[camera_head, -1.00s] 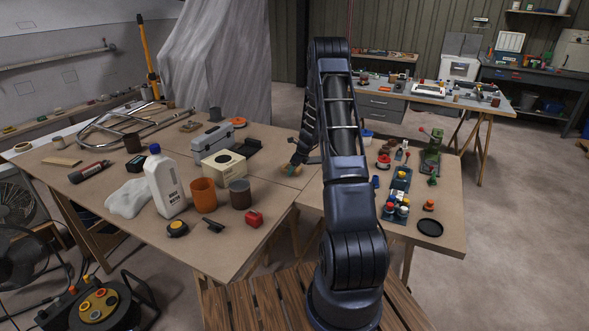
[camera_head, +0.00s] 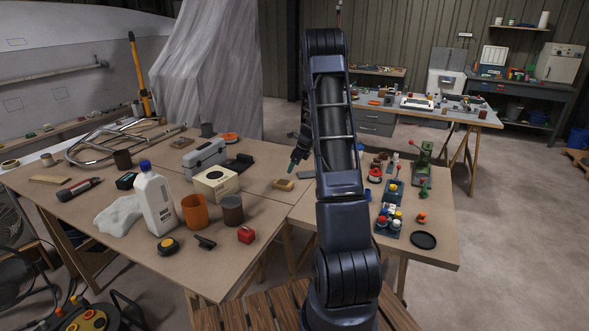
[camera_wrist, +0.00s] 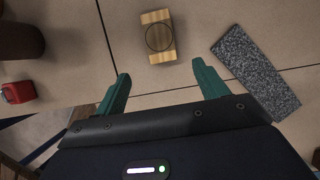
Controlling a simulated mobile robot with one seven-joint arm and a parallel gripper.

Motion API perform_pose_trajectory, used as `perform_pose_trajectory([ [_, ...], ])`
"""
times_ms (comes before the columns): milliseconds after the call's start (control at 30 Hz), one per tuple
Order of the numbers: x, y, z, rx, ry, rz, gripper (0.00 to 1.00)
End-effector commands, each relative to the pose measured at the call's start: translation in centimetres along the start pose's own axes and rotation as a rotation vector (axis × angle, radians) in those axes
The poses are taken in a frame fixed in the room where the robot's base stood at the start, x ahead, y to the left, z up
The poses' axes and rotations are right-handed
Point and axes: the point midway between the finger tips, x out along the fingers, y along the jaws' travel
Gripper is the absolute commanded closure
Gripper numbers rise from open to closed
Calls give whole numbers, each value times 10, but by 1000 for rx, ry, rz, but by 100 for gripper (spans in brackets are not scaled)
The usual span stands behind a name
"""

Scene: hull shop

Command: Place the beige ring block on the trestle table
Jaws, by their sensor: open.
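The beige ring block (camera_wrist: 158,36), a wooden block with a dark circle on top, lies flat on the trestle table (camera_head: 262,206). It also shows in the head view (camera_head: 283,184), just left of my arm and near a seam in the tabletop. My gripper (camera_head: 293,168) is above the table, close to the block. In the wrist view its teal fingers (camera_wrist: 163,82) are spread apart with nothing between them. The block is beyond the fingertips and clear of them.
A grey speckled slab (camera_wrist: 255,72) lies right of the block. A red block (camera_head: 246,235), a brown cup (camera_head: 232,210) and a cream box (camera_head: 214,184) stand to the left. Bottles and small parts (camera_head: 389,222) crowd the right side.

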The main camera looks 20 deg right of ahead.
Motion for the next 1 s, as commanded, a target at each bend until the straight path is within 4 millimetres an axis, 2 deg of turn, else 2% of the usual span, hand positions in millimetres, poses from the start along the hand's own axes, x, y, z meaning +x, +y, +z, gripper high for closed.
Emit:
perform_pose_trajectory([
  [167, -32, 18, 14, -111, -4, -5, 28],
  [533, -141, 103, 44, -574, 3, -14, 28],
  [767, -200, 162, 47, -865, 21, -24, 28],
  [1000, -252, 224, 38, -1164, 52, -34, 28],
])
